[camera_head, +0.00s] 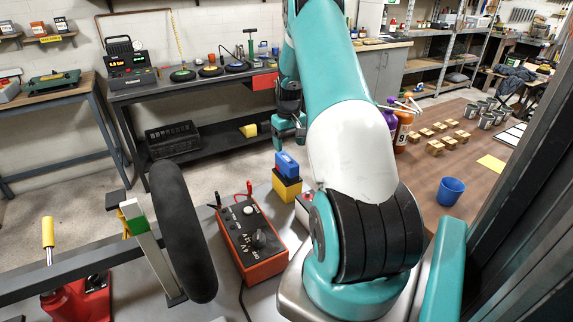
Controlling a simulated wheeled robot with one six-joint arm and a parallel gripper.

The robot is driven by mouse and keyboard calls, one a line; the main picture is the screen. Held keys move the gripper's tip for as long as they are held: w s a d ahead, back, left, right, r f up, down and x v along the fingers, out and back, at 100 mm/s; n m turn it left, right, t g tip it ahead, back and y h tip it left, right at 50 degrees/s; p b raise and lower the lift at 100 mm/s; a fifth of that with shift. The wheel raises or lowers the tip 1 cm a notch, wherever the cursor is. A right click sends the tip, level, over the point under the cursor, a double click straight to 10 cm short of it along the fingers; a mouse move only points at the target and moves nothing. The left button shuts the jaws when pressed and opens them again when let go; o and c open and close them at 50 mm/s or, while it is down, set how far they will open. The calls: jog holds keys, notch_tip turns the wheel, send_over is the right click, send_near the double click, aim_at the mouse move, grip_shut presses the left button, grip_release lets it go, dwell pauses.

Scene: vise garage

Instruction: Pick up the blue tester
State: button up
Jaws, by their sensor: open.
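A small blue block-shaped item (287,163), which looks like the blue tester, rests on top of a yellow block (287,187) on the grey bench. My gripper (289,140) is just above and behind it in the picture, pointing down. Its teal fingers are open, and I see nothing between them. The fingertips look close to the blue item's top, but I cannot tell the exact gap. The right side of the yellow block is near my arm.
An orange-red box with a dial (252,240) and leads stands in front of the blocks, beside a black upright wheel (183,232). A red tool with a yellow handle (78,299) is at lower left. A brown table (479,182) at right holds bottles, wooden blocks and a blue cup (450,190).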

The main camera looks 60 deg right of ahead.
aim_at(286, 158)
jog(key=f, duration=0.2)
jog(key=f+p, duration=0.1)
jog(key=f, duration=0.1)
jog(key=f+p, duration=0.1)
jog(key=shift+w+a+f, duration=0.25)
jog(key=shift+w+f, duration=0.05)
jog(key=shift+f, duration=0.6)
jog(key=shift+f, duration=0.25)
jog(key=c, duration=1.2)
jog(key=shift+r, duration=0.1)
